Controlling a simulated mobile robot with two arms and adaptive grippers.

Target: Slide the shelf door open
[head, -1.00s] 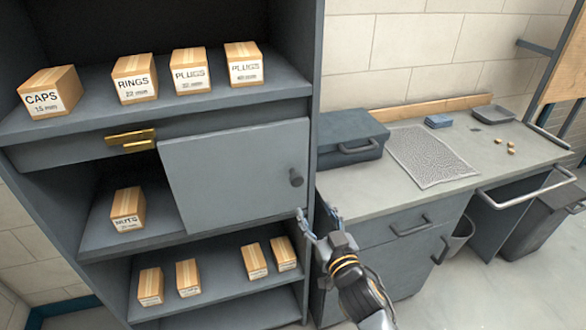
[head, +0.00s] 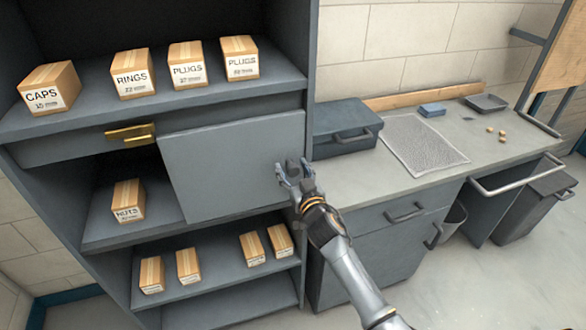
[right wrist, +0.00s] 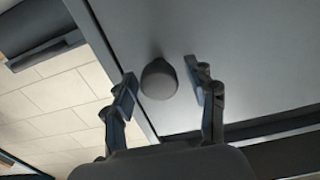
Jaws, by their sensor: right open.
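The shelf door (head: 222,165) is a flat grey panel covering the right part of the middle compartment; the left part is open and shows a NUTS box (head: 129,201). The door's dark round knob (right wrist: 158,79) is near its right edge. In the right wrist view the knob sits between the two fingers of my right gripper (right wrist: 164,88), with a gap on each side. In the head view my right gripper (head: 293,172) is open at the knob and partly hides it. My left gripper is not in view.
Boxes, including CAPS (head: 48,88) and RINGS (head: 133,73), stand on the shelf above; several more stand below. A gold handle (head: 130,135) sits left above the door. A workbench (head: 370,185) with a blue-grey toolbox (head: 343,128) stands close on the right.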

